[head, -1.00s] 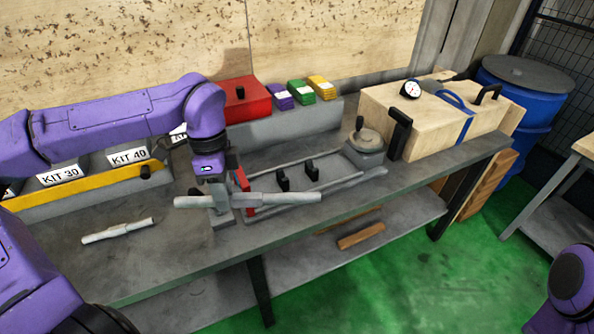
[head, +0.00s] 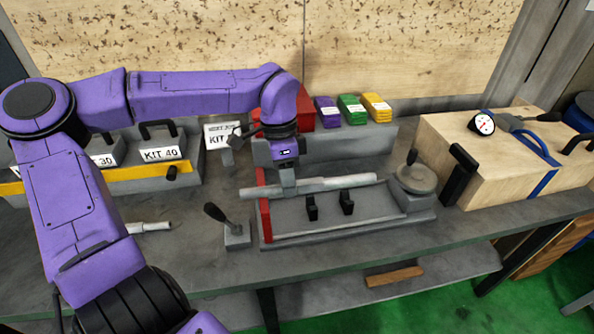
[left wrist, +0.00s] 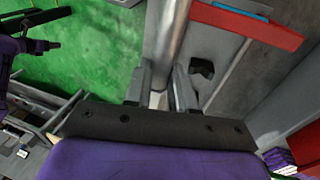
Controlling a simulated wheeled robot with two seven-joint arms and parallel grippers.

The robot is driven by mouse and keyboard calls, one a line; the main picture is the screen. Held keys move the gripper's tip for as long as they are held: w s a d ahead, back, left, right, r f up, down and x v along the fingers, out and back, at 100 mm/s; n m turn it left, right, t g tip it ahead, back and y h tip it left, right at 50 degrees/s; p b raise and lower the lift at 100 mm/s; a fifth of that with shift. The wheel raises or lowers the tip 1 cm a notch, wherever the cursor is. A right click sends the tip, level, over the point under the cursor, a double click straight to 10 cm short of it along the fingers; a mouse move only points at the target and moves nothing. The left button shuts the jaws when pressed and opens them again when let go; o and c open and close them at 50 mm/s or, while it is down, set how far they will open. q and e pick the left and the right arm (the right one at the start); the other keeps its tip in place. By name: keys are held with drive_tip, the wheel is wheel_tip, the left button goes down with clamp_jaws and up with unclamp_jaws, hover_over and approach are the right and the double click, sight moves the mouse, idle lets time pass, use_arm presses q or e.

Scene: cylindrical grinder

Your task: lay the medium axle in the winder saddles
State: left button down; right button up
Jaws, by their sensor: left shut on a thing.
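My left gripper (head: 288,190) is shut on a grey stepped axle (head: 335,184), gripping it left of its middle. The axle lies roughly level, along the winder's length. The winder (head: 375,222) is a grey bed with a red end plate (head: 265,218) at left and a handwheel (head: 416,178) at right. Two black saddles, a left one (head: 311,208) and a right one (head: 346,203), stand empty on the bed. The axle appears above and behind them, apart from both. In the left wrist view the axle (left wrist: 172,38) runs between the fingers (left wrist: 160,98). My right gripper is out of view.
A lever with a black knob (head: 214,212) stands left of the winder. Another pale axle (head: 150,227) lies on the bench, partly hidden by my arm. A wooden case (head: 490,165) with a dial gauge stands at right. Coloured boxes (head: 350,108) sit behind.

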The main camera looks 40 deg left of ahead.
use_arm(q)
drive_tip(key=w+f, duration=0.3)
drive_tip(key=w, duration=0.1)
drive_tip(key=w+f+p, duration=0.1)
drive_tip(key=w+f, duration=0.1)
drive_tip(key=w, duration=0.1)
drive_tip(key=w+f, duration=0.3)
drive_tip(key=w, duration=0.1)
drive_tip(key=shift+w+a+f+p, duration=0.3)
drive_tip(key=shift+f+p, duration=0.05)
drive_tip(key=shift+p, duration=0.05)
wheel_tip(320, 180, down, 2)
drive_tip(key=shift+f, duration=0.15)
drive_tip(key=shift+w+f+p, duration=0.1)
drive_tip(key=shift+f+p, duration=0.2)
drive_tip(key=shift+f, duration=0.2)
drive_tip(key=shift+f+b, duration=0.4)
drive_tip(key=shift+b, duration=0.1)
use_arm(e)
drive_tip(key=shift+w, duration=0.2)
use_arm(q)
drive_tip(key=shift+f, duration=0.2)
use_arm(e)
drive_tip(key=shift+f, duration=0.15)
